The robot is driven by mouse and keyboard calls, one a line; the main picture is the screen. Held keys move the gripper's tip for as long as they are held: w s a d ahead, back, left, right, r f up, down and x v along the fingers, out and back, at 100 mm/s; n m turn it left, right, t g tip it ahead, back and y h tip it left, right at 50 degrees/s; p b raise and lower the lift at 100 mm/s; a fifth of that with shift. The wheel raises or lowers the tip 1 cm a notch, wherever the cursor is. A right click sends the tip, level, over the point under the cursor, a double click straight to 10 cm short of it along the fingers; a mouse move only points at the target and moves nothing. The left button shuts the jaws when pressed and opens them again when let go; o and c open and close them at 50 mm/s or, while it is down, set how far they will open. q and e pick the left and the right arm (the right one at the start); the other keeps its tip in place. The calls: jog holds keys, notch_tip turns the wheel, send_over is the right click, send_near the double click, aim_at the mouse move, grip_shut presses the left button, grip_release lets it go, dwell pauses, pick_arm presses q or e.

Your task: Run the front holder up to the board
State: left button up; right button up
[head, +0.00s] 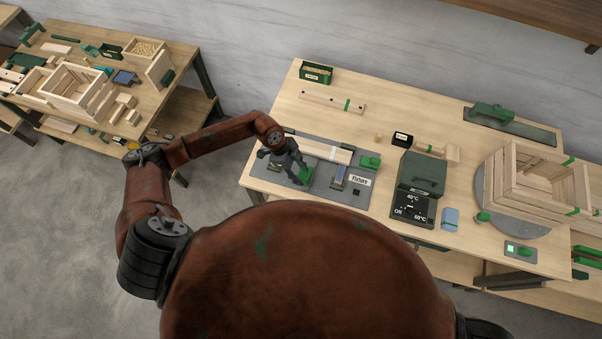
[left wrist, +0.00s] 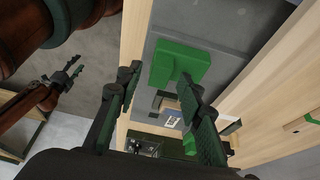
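The fixture plate (head: 325,189) is a grey slab on the bench, with a pale wooden board (head: 318,148) along its far side. A green holder (head: 306,174) sits at the plate's near left. It shows larger in the left wrist view (left wrist: 178,64). Another green holder (head: 370,162) stands at the board's right end. My left gripper (head: 287,172) is beside the near green holder. In the left wrist view its fingers are apart, with the holder just beyond them; contact is unclear. My right gripper (left wrist: 76,68) shows in the left wrist view, fingers apart and empty.
Right of the plate stand a dark green heater box (head: 421,175), a small black box (head: 402,139) and a wooden crate (head: 520,193) on a round grey turntable (head: 487,195). A wooden strip (head: 332,101) and a green bin (head: 316,73) lie behind the plate.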

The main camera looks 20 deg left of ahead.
pick_arm(q)
jog(key=shift+d+f, duration=0.2)
jog(key=shift+f, duration=0.3)
grip_shut()
dwell(0.4)
